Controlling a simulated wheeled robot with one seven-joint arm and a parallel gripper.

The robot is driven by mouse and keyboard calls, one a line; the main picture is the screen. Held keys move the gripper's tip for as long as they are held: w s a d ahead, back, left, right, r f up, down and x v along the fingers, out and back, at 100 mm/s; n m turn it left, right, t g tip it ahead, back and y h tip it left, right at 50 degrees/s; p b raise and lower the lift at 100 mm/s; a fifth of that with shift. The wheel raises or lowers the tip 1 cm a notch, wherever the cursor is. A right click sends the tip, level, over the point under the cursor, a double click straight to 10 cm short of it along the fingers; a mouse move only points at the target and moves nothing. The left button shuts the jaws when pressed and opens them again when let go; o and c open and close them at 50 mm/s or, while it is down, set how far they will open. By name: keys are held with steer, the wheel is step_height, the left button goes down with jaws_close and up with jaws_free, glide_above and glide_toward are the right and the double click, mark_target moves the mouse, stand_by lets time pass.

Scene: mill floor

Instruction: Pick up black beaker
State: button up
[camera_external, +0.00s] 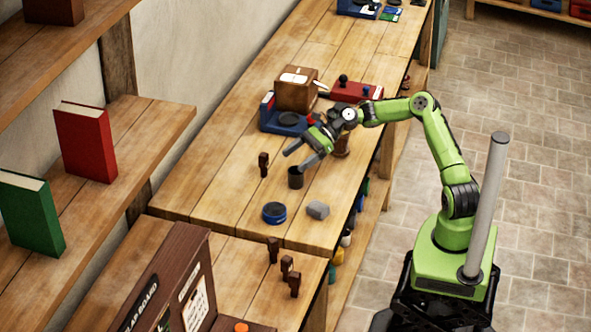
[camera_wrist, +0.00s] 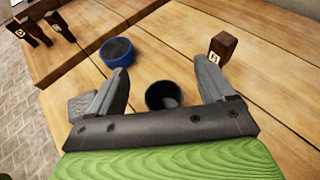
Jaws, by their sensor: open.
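The black beaker (camera_external: 295,177) is a small dark cup standing upright on the wooden workbench (camera_external: 230,190). In the wrist view the black beaker (camera_wrist: 163,96) shows its open mouth, between and beyond the base of the fingers, with its lower part hidden behind my gripper's body. My gripper (camera_external: 297,160) is open and empty, tilted downward just above and beside the beaker. In the wrist view my gripper (camera_wrist: 163,75) has its two grey fingers spread wide, one on each side of the beaker. I cannot tell the exact gap between fingers and beaker.
A blue round tin (camera_external: 274,213), a grey block (camera_external: 318,210) and a dark wooden block (camera_external: 263,164) stand near the beaker. Behind are a blue scale (camera_external: 268,115), a brown box (camera_external: 297,88) and a red device (camera_external: 355,91). Several small brown blocks (camera_external: 287,266) stand nearer.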

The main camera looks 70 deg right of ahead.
mark_target(290, 180)
step_height(290, 180, down, 7)
steer(key=b, duration=0.2)
steer(key=shift+a+r+b, duration=0.1)
steer(key=shift+r+b, duration=0.1)
steer(key=shift+b, duration=0.2)
steer(key=x, duration=0.1)
steer(key=b+x, duration=0.1)
steer(key=x, duration=0.1)
steer(key=shift+s+f, duration=0.1)
steer(key=shift+f, duration=0.15)
steer(key=shift+w, duration=0.2)
steer(key=shift+s+r, duration=0.1)
steer(key=shift+c, duration=0.4)
steer(key=c, duration=1)
steer(key=shift+r, duration=0.1)
steer(key=shift+c, duration=0.2)
